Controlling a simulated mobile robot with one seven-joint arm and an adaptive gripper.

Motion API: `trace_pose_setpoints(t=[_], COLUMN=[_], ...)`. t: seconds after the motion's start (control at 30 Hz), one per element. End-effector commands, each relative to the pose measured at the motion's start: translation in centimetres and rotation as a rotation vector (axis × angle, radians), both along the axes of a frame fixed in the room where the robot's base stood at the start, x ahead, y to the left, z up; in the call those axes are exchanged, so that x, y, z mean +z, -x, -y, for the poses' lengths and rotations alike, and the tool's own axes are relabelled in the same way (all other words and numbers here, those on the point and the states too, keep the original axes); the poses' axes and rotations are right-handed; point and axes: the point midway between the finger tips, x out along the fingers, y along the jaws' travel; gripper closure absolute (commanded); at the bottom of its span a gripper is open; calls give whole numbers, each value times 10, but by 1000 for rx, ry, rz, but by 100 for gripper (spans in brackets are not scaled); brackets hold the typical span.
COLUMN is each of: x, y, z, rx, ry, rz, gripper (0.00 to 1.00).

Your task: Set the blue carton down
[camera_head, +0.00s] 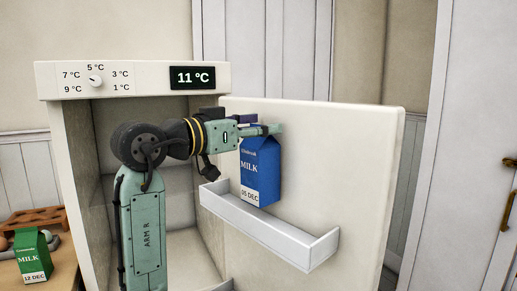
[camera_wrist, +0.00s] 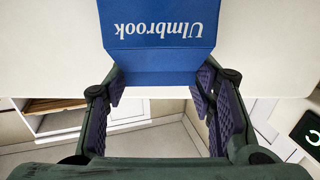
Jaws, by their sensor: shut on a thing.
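The blue milk carton (camera_head: 260,172) is upright by the inner face of the open fridge door, at the white door bin (camera_head: 270,232). Its label reads 05 DEC. Its lower end is close to the bin's front rail; I cannot tell whether its base touches the bin floor. My gripper (camera_head: 262,130) reaches across from the left and is shut on the carton's top. In the wrist view, the carton's blue top (camera_wrist: 160,55), with upside-down "Ulmbrook" lettering, lies between the fingers (camera_wrist: 160,86).
The open fridge door (camera_head: 340,165) stands behind the carton. The fridge's top panel (camera_head: 140,77) shows a dial and 11 °C. The bin is clear to the carton's right. A green milk carton (camera_head: 33,255) dated 12 DEC stands on a wooden surface at far left.

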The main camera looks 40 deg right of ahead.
Motion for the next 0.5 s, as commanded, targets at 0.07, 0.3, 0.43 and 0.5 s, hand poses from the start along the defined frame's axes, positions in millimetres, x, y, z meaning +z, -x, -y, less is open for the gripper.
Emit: trace_pose_setpoints(t=[0.07, 0.3, 0.43, 0.5], x=[-6, -30, -44, -47], y=[0, 0, 0, 0], z=[0, 0, 0, 0], rx=[1, 1, 1, 1], ry=[3, 2, 3, 3], rz=[1, -2, 1, 1], gripper=[100, 100, 100, 100])
